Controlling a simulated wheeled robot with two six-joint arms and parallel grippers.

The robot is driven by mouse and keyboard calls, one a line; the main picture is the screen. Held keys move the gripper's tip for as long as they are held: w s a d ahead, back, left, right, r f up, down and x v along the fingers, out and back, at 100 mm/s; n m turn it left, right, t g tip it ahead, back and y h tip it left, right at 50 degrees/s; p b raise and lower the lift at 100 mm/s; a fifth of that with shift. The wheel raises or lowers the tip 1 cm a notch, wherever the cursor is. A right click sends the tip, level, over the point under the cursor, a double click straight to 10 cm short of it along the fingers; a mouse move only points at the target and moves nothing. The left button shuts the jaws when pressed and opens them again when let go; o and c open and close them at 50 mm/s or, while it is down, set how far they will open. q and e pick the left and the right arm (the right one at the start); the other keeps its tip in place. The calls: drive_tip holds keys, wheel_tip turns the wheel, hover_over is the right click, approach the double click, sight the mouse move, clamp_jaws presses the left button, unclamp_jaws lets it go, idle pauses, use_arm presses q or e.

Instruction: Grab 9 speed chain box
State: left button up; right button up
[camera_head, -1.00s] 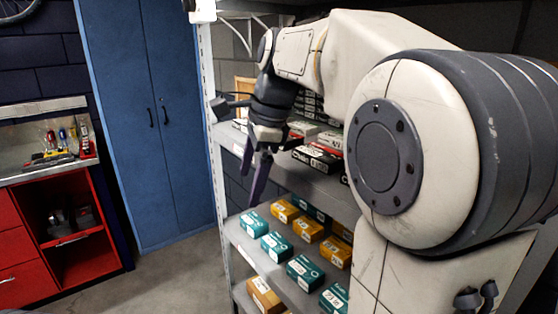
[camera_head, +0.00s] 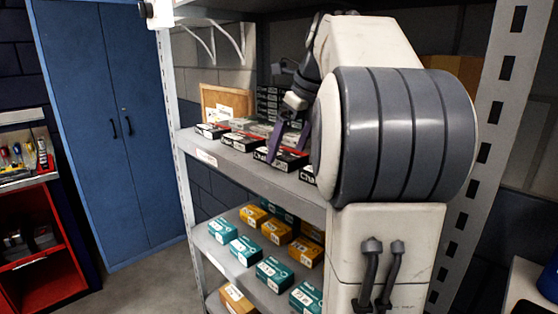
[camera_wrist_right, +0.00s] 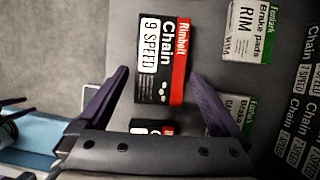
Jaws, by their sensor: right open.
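The 9 speed chain box (camera_wrist_right: 163,55) is black and white with a red band marked Rimbolt. In the right wrist view it lies ahead of my right gripper (camera_wrist_right: 165,85), roughly between the lines of its two purple fingers. The fingers are spread with nothing held between them. In the head view my right gripper (camera_head: 287,150) is over the front of the upper shelf (camera_head: 240,162), among dark chain boxes (camera_head: 288,158). I cannot tell there which box is the 9 speed one.
Brake pads boxes (camera_wrist_right: 240,30) lie right of the chain box, with 7 speed chain boxes (camera_wrist_right: 297,132) further right. Another dark box (camera_wrist_right: 152,127) is close to the gripper. A lower shelf (camera_head: 225,250) holds teal and yellow boxes. A blue cabinet (camera_head: 105,130) stands left.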

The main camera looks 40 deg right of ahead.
drive_tip(key=shift+w+f, duration=0.2)
drive_tip(key=shift+f, duration=0.25)
drive_tip(key=shift+c, duration=0.3)
drive_tip(key=c, duration=1.5)
drive_tip(key=shift+r, duration=0.1)
